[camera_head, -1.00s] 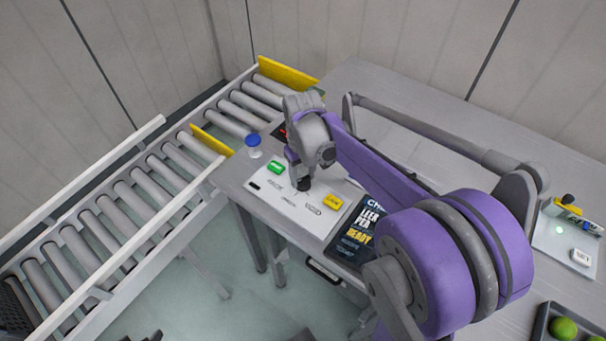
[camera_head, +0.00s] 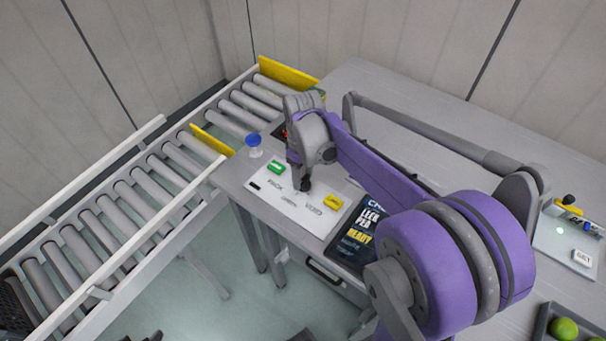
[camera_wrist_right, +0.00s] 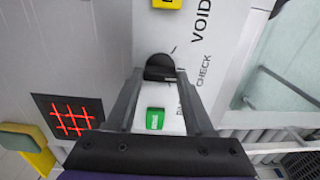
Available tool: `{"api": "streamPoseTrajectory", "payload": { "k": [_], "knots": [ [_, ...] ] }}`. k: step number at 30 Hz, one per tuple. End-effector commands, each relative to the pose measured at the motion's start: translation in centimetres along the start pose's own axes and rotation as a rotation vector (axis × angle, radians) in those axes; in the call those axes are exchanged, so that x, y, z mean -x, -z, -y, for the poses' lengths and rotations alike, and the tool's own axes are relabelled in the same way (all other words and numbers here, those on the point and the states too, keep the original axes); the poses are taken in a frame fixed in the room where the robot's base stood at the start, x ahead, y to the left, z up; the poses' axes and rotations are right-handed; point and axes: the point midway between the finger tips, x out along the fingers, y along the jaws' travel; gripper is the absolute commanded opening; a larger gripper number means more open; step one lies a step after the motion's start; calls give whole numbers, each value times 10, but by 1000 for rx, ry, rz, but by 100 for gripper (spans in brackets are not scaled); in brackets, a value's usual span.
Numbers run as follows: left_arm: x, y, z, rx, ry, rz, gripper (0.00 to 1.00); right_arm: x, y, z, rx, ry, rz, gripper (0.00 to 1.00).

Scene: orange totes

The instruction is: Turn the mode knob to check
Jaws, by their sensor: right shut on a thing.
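The mode knob (camera_wrist_right: 160,66) is a black round knob on a white panel (camera_head: 259,196), with PACK, CHECK and VOID printed around it. In the right wrist view, the CHECK label (camera_wrist_right: 204,72) is beside the knob, VOID (camera_wrist_right: 200,22) is further up and PACK lies lower, partly behind a finger. My right gripper (camera_head: 305,184) points down at the panel in the head view. Its two fingers (camera_wrist_right: 160,75) are shut on the knob, one on each side. Which label the knob points at is hard to tell. My left gripper is not clearly in view.
The panel also carries a green button (camera_head: 276,167) and a yellow button (camera_head: 333,202). A blue-capped bottle (camera_head: 254,146) stands near the panel's left. A roller conveyor (camera_head: 150,185) runs along the left.

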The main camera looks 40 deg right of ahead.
Motion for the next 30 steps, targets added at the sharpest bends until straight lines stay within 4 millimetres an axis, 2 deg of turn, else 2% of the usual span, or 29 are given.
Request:
{"api": "streamPoseTrajectory", "payload": {
  "k": [5, 6, 10, 21, 26, 30],
  "knots": [
    [0, 0, 0, 0, 0, 0, 55, 1, 0, 0, -1, -1, -1, 0],
    [0, 0, 0, 0, 0, 0, 55, 1, 0, 0, -1, -1, -1, 60],
    [0, 0, 0, 0, 0, 0, 55, 0, 0, 0, -2, -1, -1, 82],
    [1, 0, 0, 0, 0, 0, 55, 6, 0, 0, -2, 0, 0, 82],
    [3, 2, 0, 0, 0, -2, 55, 31, 0, 0, -2, 0, -1, 82],
    [5, 5, 0, 0, 0, -3, 55, 60, 0, 0, -2, 0, -1, 82]
  ]
}}
